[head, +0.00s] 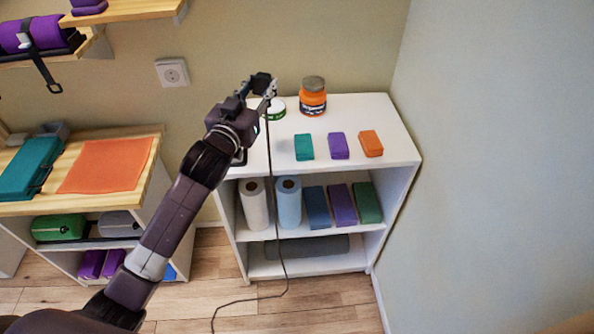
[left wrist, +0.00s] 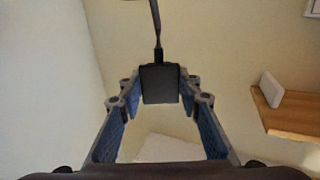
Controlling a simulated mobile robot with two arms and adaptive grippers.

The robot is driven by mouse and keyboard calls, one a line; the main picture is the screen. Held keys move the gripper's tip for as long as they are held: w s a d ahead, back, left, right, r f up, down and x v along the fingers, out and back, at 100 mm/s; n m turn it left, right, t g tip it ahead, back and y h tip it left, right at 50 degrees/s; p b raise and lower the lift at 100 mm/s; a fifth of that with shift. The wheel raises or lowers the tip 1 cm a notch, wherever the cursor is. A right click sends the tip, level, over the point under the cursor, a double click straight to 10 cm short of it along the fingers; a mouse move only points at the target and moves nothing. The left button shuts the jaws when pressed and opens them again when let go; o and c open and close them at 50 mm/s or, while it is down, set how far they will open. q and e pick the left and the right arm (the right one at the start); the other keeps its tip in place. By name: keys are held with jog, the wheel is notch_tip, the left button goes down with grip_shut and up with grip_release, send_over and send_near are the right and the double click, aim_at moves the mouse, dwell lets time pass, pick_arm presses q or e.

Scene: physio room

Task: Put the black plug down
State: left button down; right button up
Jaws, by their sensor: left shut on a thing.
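The black plug (head: 261,82) is held up in the air by my left gripper (head: 266,90), over the back left part of the white shelf unit's top (head: 385,117). In the left wrist view the plug (left wrist: 160,85) sits between the two fingers of the left gripper (left wrist: 160,94), which is shut on it. Its dark cord (head: 275,220) hangs past the front of the unit to the wooden floor and also shows in the left wrist view (left wrist: 157,28). My right gripper is not in view.
A green-labelled tin (head: 277,109) and an orange jar (head: 313,97) stand at the back of the top. Teal (head: 304,147), purple (head: 339,146) and orange (head: 371,143) blocks lie towards its front. A wall socket (head: 172,72) is left of the gripper. The right part of the top is clear.

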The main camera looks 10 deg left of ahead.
pick_arm(q)
jog(key=shift+d+f, duration=0.25)
notch_tip(320, 180, down, 8)
jog(key=f, duration=0.1)
send_over(269, 159)
notch_tip(269, 159, down, 6)
jog(key=shift+w+a+f, duration=0.1)
jog(key=shift+f+b, duration=0.5)
jog(key=shift+f, duration=1.8)
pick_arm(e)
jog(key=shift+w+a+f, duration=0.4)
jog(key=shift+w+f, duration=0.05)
pick_arm(q)
jog(key=shift+f+b, duration=0.5)
jog(key=shift+f, duration=0.1)
jog(key=c, duration=1.4)
grip_release()
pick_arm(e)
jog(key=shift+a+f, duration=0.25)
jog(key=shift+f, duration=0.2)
